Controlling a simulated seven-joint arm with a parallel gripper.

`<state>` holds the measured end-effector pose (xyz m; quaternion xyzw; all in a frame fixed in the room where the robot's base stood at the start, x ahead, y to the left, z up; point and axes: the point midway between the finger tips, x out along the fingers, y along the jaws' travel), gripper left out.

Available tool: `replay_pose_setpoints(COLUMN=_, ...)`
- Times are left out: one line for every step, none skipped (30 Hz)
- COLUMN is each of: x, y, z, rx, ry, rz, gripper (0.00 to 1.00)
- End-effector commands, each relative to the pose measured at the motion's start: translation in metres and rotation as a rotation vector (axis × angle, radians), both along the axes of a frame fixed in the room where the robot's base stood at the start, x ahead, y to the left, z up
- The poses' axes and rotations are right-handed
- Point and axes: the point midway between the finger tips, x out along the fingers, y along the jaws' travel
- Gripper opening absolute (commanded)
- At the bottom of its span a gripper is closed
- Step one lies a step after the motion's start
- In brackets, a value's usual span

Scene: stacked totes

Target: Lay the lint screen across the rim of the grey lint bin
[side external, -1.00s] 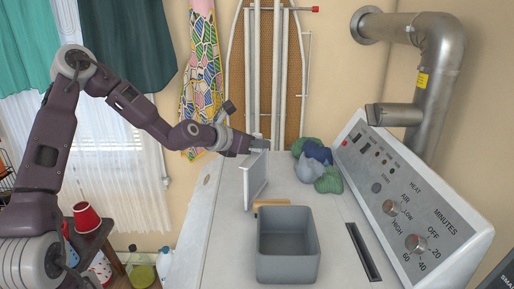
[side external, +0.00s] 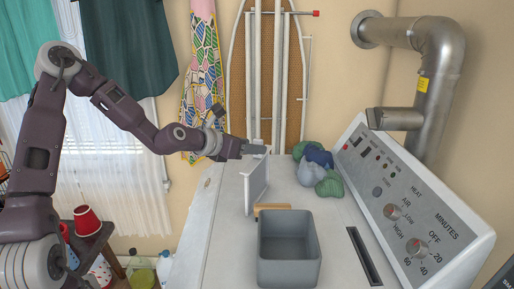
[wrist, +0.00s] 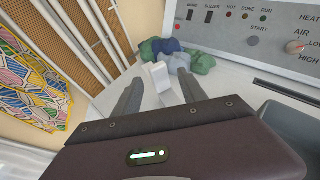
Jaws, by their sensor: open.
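The lint screen (side external: 255,186) is a thin white panel standing on edge on the white machine top, left of and behind the bin. Its pale upper end (wrist: 157,76) shows between my fingers in the wrist view. My gripper (side external: 256,149) is open at the top of the screen, a finger on each side of that end (wrist: 160,84). I cannot tell whether the fingers touch it. The grey lint bin (side external: 288,269) stands upright and looks empty, open side up. Part of it shows at the right of the wrist view (wrist: 299,124).
A wooden-handled item (side external: 271,207) lies behind the bin, partly hidden. Green, blue and grey cloth bundles (side external: 312,172) lie at the back right. A sloping control panel (side external: 412,205) and dark slot (side external: 364,254) bound the right. An ironing board (side external: 275,80) leans behind.

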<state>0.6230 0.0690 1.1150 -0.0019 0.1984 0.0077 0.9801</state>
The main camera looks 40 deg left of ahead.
Motion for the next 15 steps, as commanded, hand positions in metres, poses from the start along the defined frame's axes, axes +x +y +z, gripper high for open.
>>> replay_pose_setpoints(x=-0.01, y=0.001, z=0.004, rx=0.003, ry=0.001, rz=0.002, gripper=0.49)
replay_pose_setpoints(x=-0.016, y=0.001, z=0.006, rx=0.003, ry=0.001, rz=0.002, gripper=0.49)
replay_pose_setpoints(x=-0.021, y=0.001, z=0.01, rx=0.008, ry=-0.002, rz=0.002, gripper=0.49)
replay_pose_setpoints(x=-0.025, y=0.001, z=0.012, rx=0.006, ry=-0.003, rz=0.002, gripper=0.49)
replay_pose_setpoints(x=-0.029, y=0.0, z=0.013, rx=0.005, ry=-0.001, rz=0.0, gripper=0.49)
replay_pose_setpoints(x=-0.032, y=0.0, z=0.014, rx=0.005, ry=-0.001, rz=0.0, gripper=0.49)
replay_pose_setpoints(x=-0.034, y=0.0, z=0.014, rx=0.004, ry=0.0, rz=0.001, gripper=0.49)
replay_pose_setpoints(x=-0.035, y=0.0, z=0.015, rx=0.004, ry=0.0, rz=0.001, gripper=0.49)
replay_pose_setpoints(x=-0.036, y=0.0, z=0.015, rx=0.002, ry=0.001, rz=0.0, gripper=0.49)
replay_pose_setpoints(x=-0.036, y=0.0, z=0.015, rx=0.001, ry=0.001, rz=0.001, gripper=0.49)
replay_pose_setpoints(x=-0.037, y=-0.001, z=0.015, rx=0.004, ry=0.002, rz=-0.002, gripper=0.49)
replay_pose_setpoints(x=-0.037, y=-0.004, z=0.014, rx=0.029, ry=0.011, rz=-0.017, gripper=0.49)
replay_pose_setpoints(x=-0.039, y=-0.01, z=0.012, rx=0.076, ry=0.03, rz=-0.048, gripper=0.49)
replay_pose_setpoints(x=-0.043, y=-0.018, z=0.009, rx=0.155, ry=0.058, rz=-0.095, gripper=0.49)
replay_pose_setpoints(x=-0.052, y=-0.033, z=0.003, rx=0.312, ry=0.114, rz=-0.192, gripper=0.49)
